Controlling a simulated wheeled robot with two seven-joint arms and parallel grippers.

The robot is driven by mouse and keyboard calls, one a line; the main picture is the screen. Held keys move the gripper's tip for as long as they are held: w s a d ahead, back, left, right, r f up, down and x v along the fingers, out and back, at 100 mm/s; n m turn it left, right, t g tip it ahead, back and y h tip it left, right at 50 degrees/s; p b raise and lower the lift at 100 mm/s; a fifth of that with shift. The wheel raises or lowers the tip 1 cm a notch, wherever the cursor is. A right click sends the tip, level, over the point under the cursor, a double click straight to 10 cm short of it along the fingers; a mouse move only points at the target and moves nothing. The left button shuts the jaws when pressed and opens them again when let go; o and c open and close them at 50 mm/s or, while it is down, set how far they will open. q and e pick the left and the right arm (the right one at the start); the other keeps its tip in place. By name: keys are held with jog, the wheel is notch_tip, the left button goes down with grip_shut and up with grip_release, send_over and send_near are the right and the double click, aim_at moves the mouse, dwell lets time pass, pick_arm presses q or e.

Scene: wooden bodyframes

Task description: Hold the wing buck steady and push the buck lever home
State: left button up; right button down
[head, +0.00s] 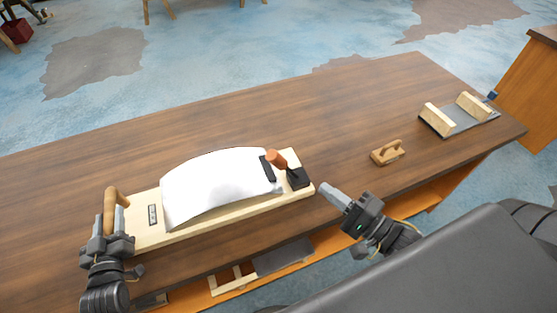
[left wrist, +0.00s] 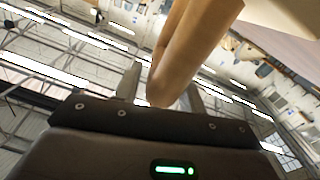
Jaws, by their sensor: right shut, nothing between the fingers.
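The wing buck is a pale wooden board (head: 190,228) with a curved white panel (head: 215,185) on top, lying on the brown table. A wooden grip (head: 110,200) rises at its left end; it also shows in the left wrist view (left wrist: 195,40). My left gripper (head: 108,226) has its fingers on both sides of this grip and is shut on it. The buck lever, with an orange-red knob (head: 277,158) and black parts, tilts left at the buck's right end, near a black block (head: 298,178). My right gripper (head: 327,189) is shut and empty, just right of the block and apart from it.
A small wooden block with a handle (head: 387,152) lies on the table (head: 330,110) to the right. Further right is a grey plate (head: 470,123) with two wooden blocks. The table behind the buck is clear. A lower shelf (head: 225,285) holds wooden parts.

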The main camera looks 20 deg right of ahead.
pick_arm(q)
jog(key=shift+o, duration=0.9)
jog(key=s, duration=1.2)
jog(key=shift+a, duration=0.25)
jog(key=shift+a, duration=0.1)
